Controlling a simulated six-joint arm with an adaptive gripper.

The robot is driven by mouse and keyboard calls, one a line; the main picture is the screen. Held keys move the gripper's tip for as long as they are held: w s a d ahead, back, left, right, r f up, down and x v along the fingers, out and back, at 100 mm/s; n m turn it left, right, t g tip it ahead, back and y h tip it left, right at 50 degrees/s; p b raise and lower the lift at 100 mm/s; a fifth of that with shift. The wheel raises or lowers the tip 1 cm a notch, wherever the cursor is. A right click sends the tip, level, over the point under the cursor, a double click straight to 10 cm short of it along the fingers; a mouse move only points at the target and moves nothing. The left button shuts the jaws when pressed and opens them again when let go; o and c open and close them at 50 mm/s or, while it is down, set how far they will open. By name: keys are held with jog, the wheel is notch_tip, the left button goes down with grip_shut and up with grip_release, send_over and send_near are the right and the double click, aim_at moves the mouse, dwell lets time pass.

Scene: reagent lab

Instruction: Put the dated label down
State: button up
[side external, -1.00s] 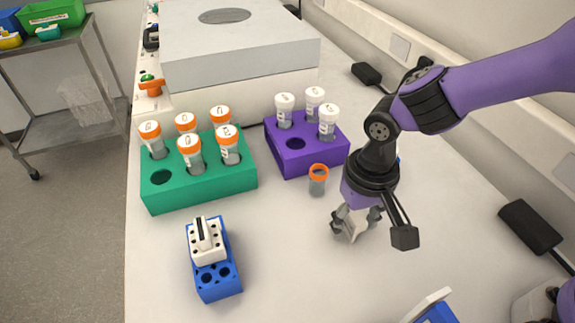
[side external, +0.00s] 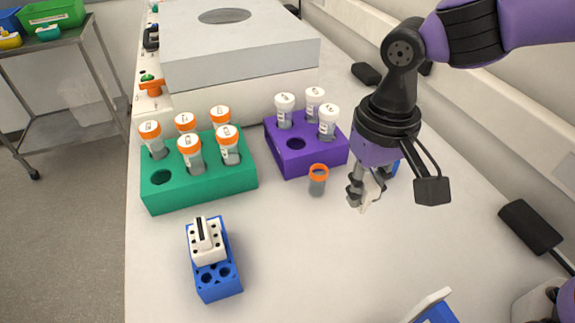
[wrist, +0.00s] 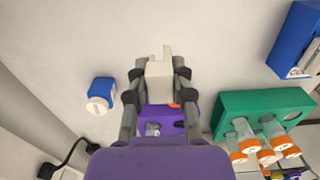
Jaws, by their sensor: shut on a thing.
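My gripper (side external: 366,194) is shut on a small pale, blocky piece (wrist: 160,82), which I take to be the dated label; no date can be read on it. In the wrist view the piece sits between both fingers (wrist: 160,75), with a narrow prong pointing away from my palm. In the side view the same piece (side external: 372,188) hangs below my fingers, seemingly above the bench (side external: 310,255). The fingers partly hide it.
An orange-rimmed tube (side external: 318,182) stands left of my gripper. The purple rack (side external: 325,158) and green rack (side external: 200,196) hold capped tubes. A blue rack (side external: 220,290) carries a white piece. A blue bottle (wrist: 102,88) stands nearby.

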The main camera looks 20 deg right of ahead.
jog(key=s+a+r, duration=0.1)
jog(key=a, duration=0.2)
send_over(303, 307)
jog(key=f, duration=0.1)
notch_tip(303, 307, down, 7)
jog(key=shift+f, duration=0.45)
jog(key=shift+f, duration=0.1)
jog(key=o, duration=0.8)
jog(key=shift+c, duration=0.2)
